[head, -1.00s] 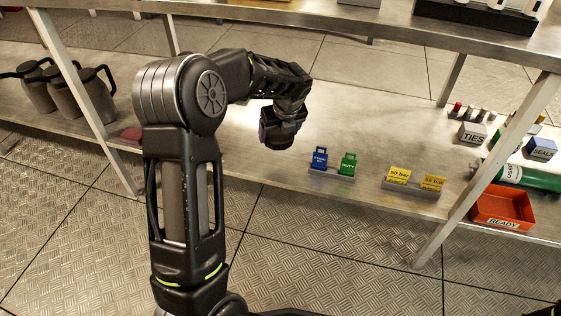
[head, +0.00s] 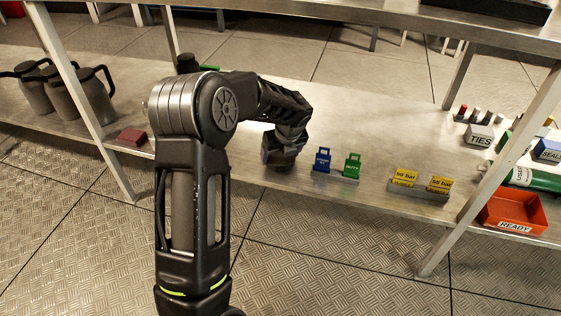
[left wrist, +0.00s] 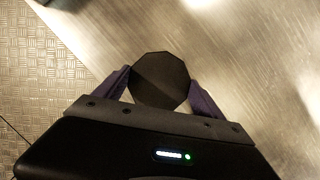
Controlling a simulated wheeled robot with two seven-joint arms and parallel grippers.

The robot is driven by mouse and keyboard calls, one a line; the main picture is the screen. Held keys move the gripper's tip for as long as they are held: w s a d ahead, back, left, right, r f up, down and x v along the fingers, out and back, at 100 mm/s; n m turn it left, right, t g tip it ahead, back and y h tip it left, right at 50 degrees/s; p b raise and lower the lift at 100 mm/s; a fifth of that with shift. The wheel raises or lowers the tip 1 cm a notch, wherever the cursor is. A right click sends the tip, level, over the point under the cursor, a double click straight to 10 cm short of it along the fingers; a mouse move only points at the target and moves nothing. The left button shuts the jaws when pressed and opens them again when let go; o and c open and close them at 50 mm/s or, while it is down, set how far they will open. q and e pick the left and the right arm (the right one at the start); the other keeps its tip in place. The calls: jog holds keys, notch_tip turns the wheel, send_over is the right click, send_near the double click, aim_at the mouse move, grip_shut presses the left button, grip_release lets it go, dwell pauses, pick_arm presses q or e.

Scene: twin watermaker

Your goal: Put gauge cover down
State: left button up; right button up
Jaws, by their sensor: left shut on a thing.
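The gauge cover (left wrist: 160,80) shows in the left wrist view as a dark, many-sided disc between the two fingers of my left gripper (left wrist: 160,92). The fingers are shut on its two sides. Below it is the bare metal shelf (left wrist: 245,60); I cannot tell whether the cover touches it. In the head view my left gripper (head: 280,162) points down over the shelf, left of a blue tag, and the cover is hidden there. My right gripper is not in view.
Close right of my gripper stand a blue tag (head: 322,160) and a green tag (head: 352,165). Yellow bar tags (head: 404,177), a red READY tray (head: 513,211) and a TIES box (head: 480,135) are further right. Dark jugs (head: 85,95) and a dark red block (head: 132,137) are left.

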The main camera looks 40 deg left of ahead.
pick_arm(q)
jog(key=shift+f, duration=0.8)
jog(key=shift+f, duration=0.1)
jog(key=o, duration=1.5)
